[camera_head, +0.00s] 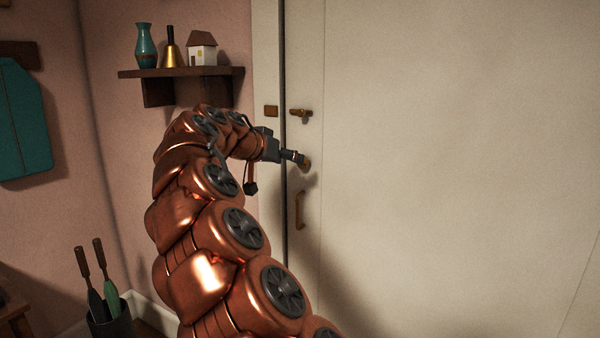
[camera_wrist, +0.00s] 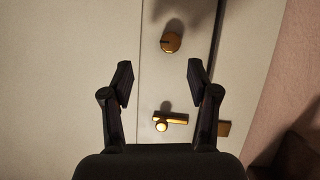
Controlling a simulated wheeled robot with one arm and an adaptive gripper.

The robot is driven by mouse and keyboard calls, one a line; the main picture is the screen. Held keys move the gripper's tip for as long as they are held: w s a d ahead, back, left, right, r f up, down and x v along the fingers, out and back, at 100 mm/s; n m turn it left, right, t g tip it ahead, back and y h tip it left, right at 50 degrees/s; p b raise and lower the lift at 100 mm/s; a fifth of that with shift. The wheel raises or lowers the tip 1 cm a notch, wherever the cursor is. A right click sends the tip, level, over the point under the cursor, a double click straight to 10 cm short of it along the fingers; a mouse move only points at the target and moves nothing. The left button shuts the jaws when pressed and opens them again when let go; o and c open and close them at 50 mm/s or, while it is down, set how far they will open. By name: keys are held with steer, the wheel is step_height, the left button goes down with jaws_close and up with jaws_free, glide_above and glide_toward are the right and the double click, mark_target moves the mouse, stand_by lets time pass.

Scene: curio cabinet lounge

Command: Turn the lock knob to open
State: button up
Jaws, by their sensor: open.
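A round brass knob (camera_wrist: 171,42) with a dark slit sits on the pale door, beyond the fingertips in the wrist view. In the head view the knob (camera_head: 306,163) shows at the tip of my gripper (camera_head: 297,158), partly covered by it. My gripper (camera_wrist: 160,74) is open and empty, its two dark fingers spread apart. No contact with the knob can be seen. A brass bar-shaped latch with a round end (camera_head: 300,112) is above the knob on the door. This latch (camera_wrist: 168,120) lies between the fingers' lower parts in the wrist view.
A brass pull handle (camera_head: 299,210) is below the knob. A small brass plate (camera_head: 271,111) is on the frame left of the door gap. A wall shelf (camera_head: 182,72) holds a vase, bell and model house. A dark holder (camera_head: 110,322) with tools stands lower left.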

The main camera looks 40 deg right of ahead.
steer(key=w+x, duration=0.1)
steer(key=x, duration=0.8)
steer(key=shift+w+r+h+p, duration=0.2)
steer(key=shift+w+h+p, duration=0.1)
steer(key=shift+p, duration=0.1)
jaws_close()
